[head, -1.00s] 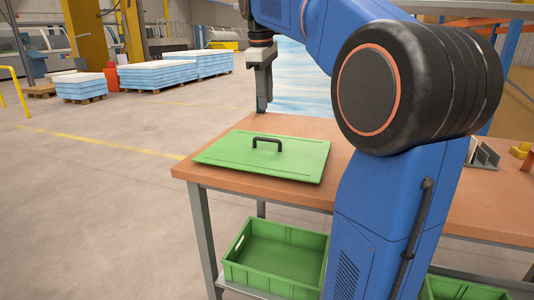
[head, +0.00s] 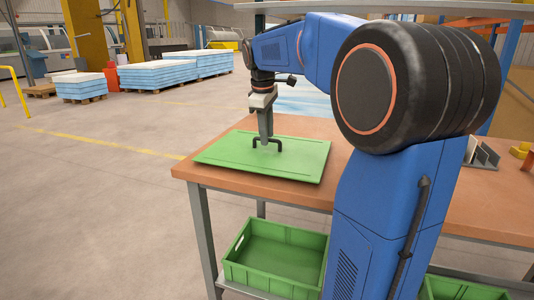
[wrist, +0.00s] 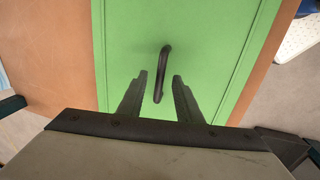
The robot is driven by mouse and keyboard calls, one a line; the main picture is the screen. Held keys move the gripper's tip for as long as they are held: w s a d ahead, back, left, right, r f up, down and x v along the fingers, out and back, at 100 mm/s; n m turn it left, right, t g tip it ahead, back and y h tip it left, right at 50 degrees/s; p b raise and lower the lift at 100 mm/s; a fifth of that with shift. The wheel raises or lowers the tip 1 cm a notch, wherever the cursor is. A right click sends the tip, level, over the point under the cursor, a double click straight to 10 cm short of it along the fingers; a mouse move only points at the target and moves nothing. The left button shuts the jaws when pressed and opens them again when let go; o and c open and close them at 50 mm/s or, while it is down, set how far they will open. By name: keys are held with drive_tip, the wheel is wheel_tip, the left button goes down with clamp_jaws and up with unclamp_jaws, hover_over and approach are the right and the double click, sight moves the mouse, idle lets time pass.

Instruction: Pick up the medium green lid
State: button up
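The green lid (head: 225,155) lies flat on the brown table, with a black arched handle (wrist: 162,70) at its middle. The lid also fills the middle of the wrist view (wrist: 205,40). My gripper (head: 266,140) points down at the handle. In the wrist view my gripper (wrist: 160,82) is open, with one finger on each side of the handle's near end and a gap on both sides. In the head view the fingers overlap part of the handle. I cannot tell whether they touch the lid.
The wooden table (head: 470,210) carries grey metal pieces (head: 482,153) and a yellow part (head: 520,150) at the right. A green crate (head: 275,262) sits on the shelf below. Blue-white stacks (head: 160,72) stand on the floor far behind. The floor at left is clear.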

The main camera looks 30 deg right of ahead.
drive_tip(key=shift+d+f, duration=0.1)
drive_tip(key=shift+f, duration=0.5)
clamp_jaws()
idle(1.0)
